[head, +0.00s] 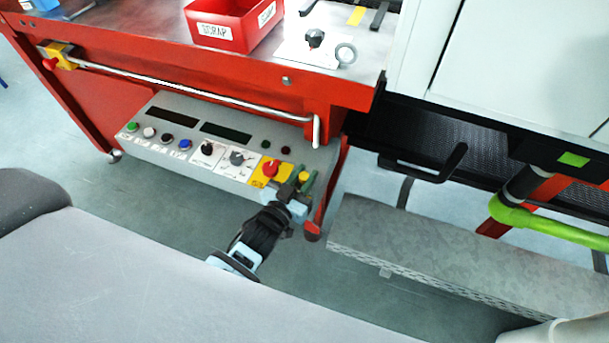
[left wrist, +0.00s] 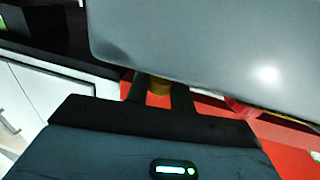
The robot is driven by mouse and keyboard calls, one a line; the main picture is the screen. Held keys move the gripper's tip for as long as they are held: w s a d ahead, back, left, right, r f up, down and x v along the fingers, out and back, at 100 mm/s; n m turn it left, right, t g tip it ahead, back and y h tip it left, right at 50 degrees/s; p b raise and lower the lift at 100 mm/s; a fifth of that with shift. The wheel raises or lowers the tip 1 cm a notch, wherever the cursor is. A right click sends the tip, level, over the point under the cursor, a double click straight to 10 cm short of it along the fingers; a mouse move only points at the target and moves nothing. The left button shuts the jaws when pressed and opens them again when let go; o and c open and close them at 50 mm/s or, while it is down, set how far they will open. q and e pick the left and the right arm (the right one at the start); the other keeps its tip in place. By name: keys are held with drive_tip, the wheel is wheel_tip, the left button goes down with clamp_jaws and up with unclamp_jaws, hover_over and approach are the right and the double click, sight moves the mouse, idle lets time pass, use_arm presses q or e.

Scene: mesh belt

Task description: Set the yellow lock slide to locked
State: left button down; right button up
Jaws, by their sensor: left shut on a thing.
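The yellow lock slide (head: 304,177) shows as a small yellow piece at the right end of the grey control panel (head: 200,150), just right of the red emergency button. My left gripper (head: 299,183) reaches it from the front, with one finger on each side of it. In the left wrist view the yellow piece (left wrist: 158,86) lies between the two dark fingers, under the edge of the grey panel. The gripper is shut on it. The fingers and the panel edge hide most of the slide, so its position along its travel cannot be told. My right gripper is out of view.
A red emergency button (head: 271,168) on a yellow plate sits close left of the gripper. A metal rail (head: 190,93) runs above the panel. A red scrap bin (head: 235,20) stands on the bench. A grey step (head: 440,250) lies right. Floor left of the gripper is free.

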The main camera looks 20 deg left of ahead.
use_arm(q)
drive_tip(key=a, duration=0.3)
drive_tip(key=shift+w+a+p, duration=0.1)
drive_tip(key=shift+a+p, duration=0.2)
drive_tip(key=shift+a, duration=0.1)
drive_tip(key=c, duration=1.3)
unclamp_jaws()
drive_tip(key=shift+o, duration=0.2)
drive_tip(key=shift+a, duration=0.1)
